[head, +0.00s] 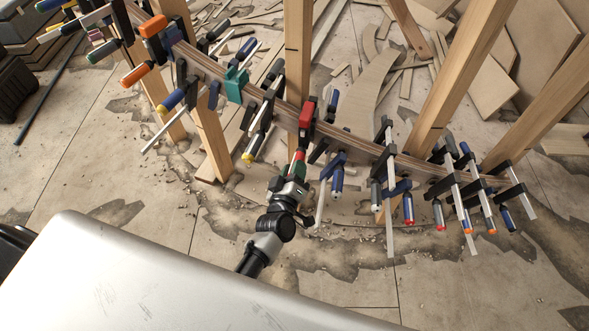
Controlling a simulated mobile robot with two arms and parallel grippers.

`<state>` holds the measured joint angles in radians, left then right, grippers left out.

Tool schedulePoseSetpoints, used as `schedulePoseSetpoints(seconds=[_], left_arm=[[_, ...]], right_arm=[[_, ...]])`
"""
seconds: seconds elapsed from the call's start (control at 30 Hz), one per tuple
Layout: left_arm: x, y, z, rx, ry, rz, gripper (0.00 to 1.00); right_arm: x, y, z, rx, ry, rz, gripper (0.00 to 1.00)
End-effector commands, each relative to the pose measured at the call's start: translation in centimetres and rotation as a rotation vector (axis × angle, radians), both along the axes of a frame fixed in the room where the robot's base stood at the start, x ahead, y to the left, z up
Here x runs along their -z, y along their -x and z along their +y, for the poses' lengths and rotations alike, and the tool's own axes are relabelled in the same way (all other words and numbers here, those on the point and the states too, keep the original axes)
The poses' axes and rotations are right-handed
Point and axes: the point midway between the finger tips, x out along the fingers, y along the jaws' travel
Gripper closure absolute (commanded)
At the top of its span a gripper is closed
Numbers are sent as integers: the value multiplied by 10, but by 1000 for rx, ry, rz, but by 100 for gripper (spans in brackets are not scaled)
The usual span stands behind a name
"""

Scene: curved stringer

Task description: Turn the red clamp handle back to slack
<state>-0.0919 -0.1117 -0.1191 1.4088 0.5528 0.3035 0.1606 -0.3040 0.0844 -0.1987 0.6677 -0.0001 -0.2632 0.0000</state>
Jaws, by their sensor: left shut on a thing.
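The red clamp handle (299,157) hangs below the curved laminated stringer (340,137), near the middle of the head view. A red clamp head (307,114) sits on the stringer just above it. My left gripper (294,171) comes up from below and is shut on the lower part of the red handle. The fingers hide that lower part. My right gripper is out of view.
Clamps crowd the stringer on both sides, including blue-handled clamps (337,180) close to the right of my gripper and a teal clamp (235,84) at left. Wooden posts (297,50) stand by the stringer. Plywood offcuts lie behind; the near floor is mostly clear.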

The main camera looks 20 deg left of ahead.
Motion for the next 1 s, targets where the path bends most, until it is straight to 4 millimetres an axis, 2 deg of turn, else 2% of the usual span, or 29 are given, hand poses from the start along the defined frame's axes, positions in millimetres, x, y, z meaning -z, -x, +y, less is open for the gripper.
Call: schedulePoseSetpoints(seconds=[0.4, 0.77, 1.0], left_arm=[[2, 0, 1, 1, 396, -22, 93], [3, 0, 1, 2, 738, -38, 93], [4, 0, 0, 3, 966, -50, 93]], right_arm=[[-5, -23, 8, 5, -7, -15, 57], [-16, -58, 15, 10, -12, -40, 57], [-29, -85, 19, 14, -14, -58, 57]])
